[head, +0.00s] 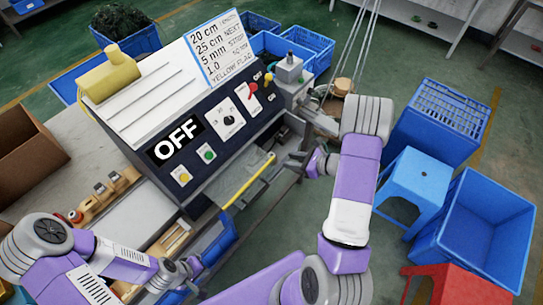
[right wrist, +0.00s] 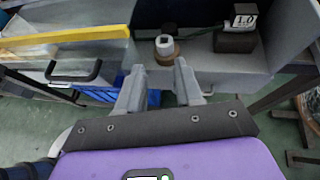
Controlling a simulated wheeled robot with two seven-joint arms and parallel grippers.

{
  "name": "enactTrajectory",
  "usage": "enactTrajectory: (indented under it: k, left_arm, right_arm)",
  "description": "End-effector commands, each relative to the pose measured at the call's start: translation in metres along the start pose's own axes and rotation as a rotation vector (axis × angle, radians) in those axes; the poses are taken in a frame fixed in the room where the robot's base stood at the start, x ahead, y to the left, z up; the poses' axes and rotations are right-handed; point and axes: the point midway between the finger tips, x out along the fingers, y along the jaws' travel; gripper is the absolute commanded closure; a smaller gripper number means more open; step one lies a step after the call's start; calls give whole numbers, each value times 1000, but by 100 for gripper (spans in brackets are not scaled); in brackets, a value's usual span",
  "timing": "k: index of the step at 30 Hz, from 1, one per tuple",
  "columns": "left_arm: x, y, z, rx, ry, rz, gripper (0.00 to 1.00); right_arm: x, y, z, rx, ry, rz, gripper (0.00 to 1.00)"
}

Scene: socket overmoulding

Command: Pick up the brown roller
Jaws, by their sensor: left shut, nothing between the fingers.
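In the right wrist view, a small brown roller (right wrist: 176,51) with a pale, squarish core stands on the grey ledge of the machine. My right gripper (right wrist: 160,75) is open, its two fingers apart, with the roller just beyond the fingertips and roughly between them. Nothing is held in it. In the head view, my right gripper (head: 298,160) is at the machine's front right side; I cannot make out the roller there. My left gripper (head: 188,270) is shut and empty at the lower left, beside the workbench.
The machine (head: 215,130) has a dark panel reading OFF. A yellow bar (head: 250,180) runs along its front, also in the right wrist view (right wrist: 65,36). A dark block marked 1.0 (right wrist: 236,42) stands right of the roller. Blue crates (head: 480,235) and a blue stool (head: 415,180) stand right.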

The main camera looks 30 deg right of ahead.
Motion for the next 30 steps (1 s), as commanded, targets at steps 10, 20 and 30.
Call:
enactTrajectory:
  k: [10,20,30]
  left_arm:
    - [2,-1,0,0,0,0,100]
    - [3,-1,0,0,0,0,100]
    - [2,-1,0,0,0,0,100]
  right_arm:
    - [36,-6,4,3,-16,-15,64]
    - [73,-8,5,2,-15,-16,64]
    - [73,-8,5,3,-15,-17,86]
